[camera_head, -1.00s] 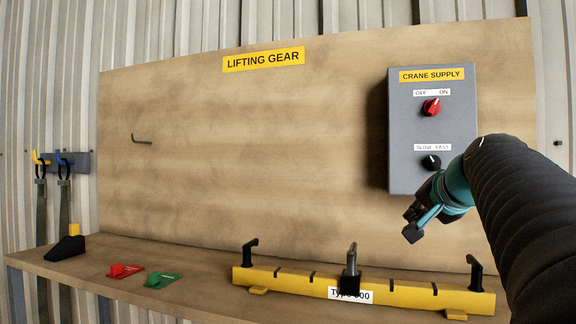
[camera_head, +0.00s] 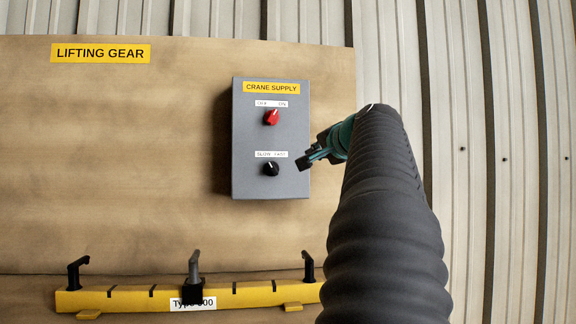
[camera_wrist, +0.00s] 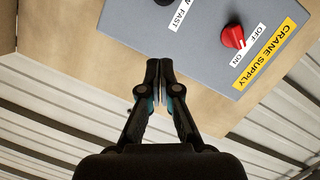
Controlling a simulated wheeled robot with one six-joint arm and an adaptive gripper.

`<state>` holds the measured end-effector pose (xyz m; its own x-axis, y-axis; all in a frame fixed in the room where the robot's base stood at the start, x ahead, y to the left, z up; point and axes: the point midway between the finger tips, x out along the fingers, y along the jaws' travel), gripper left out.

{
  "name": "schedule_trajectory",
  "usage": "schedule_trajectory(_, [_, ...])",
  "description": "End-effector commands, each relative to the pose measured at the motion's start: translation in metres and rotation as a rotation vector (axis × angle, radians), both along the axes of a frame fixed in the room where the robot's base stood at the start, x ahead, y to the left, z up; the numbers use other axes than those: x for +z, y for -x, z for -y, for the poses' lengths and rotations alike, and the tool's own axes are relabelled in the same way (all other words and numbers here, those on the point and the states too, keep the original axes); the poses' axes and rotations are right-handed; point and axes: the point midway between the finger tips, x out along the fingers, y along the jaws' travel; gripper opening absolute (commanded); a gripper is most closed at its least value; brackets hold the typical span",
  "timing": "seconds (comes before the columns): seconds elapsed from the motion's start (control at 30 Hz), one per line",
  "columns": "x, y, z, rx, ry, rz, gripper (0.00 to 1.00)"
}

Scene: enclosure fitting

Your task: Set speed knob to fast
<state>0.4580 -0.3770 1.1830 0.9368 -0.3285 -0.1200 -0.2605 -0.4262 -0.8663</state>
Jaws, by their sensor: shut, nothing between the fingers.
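The black speed knob (camera_head: 270,169) sits below the SLOW/FAST label (camera_head: 271,154) on the grey crane supply box (camera_head: 290,140). Its small white mark points about upward; I cannot tell its exact setting. My gripper (camera_head: 302,163) is at the lower right of the box in the head view, to the right of the knob and apart from it. In the wrist view my gripper (camera_wrist: 159,64) is shut and empty, its fingertips near the box edge. The knob (camera_wrist: 163,2) is cut off at the top of that view.
A red knob (camera_head: 271,117) sits above the speed knob, its mark toward ON; it also shows in the wrist view (camera_wrist: 233,37). The corrugated wall (camera_head: 520,160) is at right.

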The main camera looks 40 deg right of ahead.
Motion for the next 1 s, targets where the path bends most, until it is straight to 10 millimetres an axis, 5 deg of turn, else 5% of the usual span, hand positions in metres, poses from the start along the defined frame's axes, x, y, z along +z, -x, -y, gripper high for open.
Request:
schedule_trajectory(0.63, [-0.012, -0.096, 0.033, 0.003, 0.0, -0.003, 0.0])
schedule_trajectory(1.0, [-0.031, -0.11, 0.003, 0.001, 0.001, -0.001, 0.0])
